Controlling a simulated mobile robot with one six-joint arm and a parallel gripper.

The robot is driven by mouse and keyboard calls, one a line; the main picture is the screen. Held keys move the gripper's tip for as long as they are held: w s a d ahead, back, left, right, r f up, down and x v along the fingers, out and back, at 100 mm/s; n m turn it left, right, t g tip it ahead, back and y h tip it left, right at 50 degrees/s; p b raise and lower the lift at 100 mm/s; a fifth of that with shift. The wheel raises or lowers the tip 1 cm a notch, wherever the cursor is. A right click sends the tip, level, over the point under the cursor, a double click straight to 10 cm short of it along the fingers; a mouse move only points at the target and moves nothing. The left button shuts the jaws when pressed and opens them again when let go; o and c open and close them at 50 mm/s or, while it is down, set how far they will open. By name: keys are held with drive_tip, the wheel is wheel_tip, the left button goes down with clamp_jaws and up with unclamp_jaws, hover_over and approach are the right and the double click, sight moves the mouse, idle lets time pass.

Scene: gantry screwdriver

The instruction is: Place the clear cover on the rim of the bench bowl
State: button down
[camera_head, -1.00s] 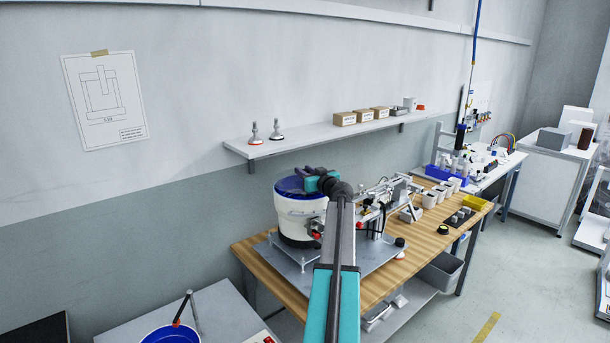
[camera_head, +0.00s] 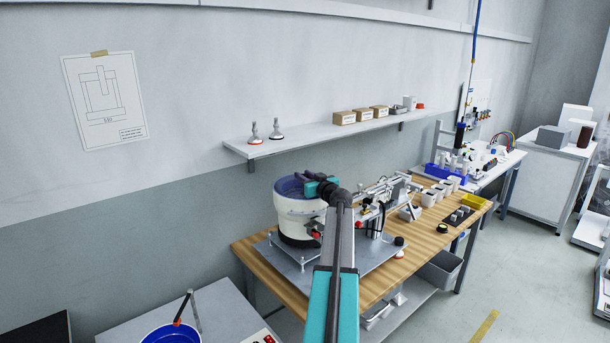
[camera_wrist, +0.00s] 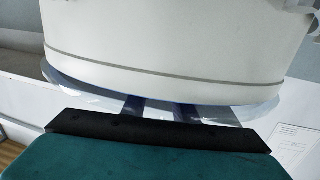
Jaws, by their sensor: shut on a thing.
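The bench bowl (camera_head: 297,228) is a white round drum with a blue inside, on a metal plate on the wooden bench. In the wrist view its white wall (camera_wrist: 180,50) fills the upper part. The clear cover (camera_wrist: 80,98) shows as a thin see-through edge along that wall. In the head view the cover (camera_head: 290,187) is a faint pale sheen over the bowl's opening. My gripper (camera_wrist: 158,108) is shut on the cover, its fingers partly hidden. It also shows at the bowl's top in the head view (camera_head: 305,178). I cannot tell whether the cover touches the rim all round.
A linear feeder mechanism (camera_head: 385,195) stands right of the bowl. Small white cups (camera_head: 430,198) and a yellow tray (camera_head: 474,201) are farther along the bench. A wall shelf (camera_head: 300,135) runs behind and above. A blue bowl (camera_head: 172,334) is on a table at lower left.

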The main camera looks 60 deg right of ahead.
drive_tip(key=c, duration=1.4)
unclamp_jaws()
drive_tip(key=shift+c, duration=0.2)
drive_tip(key=shift+r+b, duration=0.15)
drive_tip(key=shift+b, duration=0.2)
drive_tip(key=shift+r, duration=0.15)
drive_tip(key=shift+s+a+r+b, duration=0.2)
drive_tip(key=shift+s+r+b, duration=0.05)
drive_tip(key=shift+b, duration=0.05)
drive_tip(key=b+v, duration=0.1)
drive_tip(key=v, duration=0.8)
drive_tip(key=shift+s+a+f, duration=0.1)
drive_tip(key=shift+s+a, duration=0.05)
drive_tip(key=shift+s, duration=0.2)
drive_tip(key=shift+v, duration=0.85)
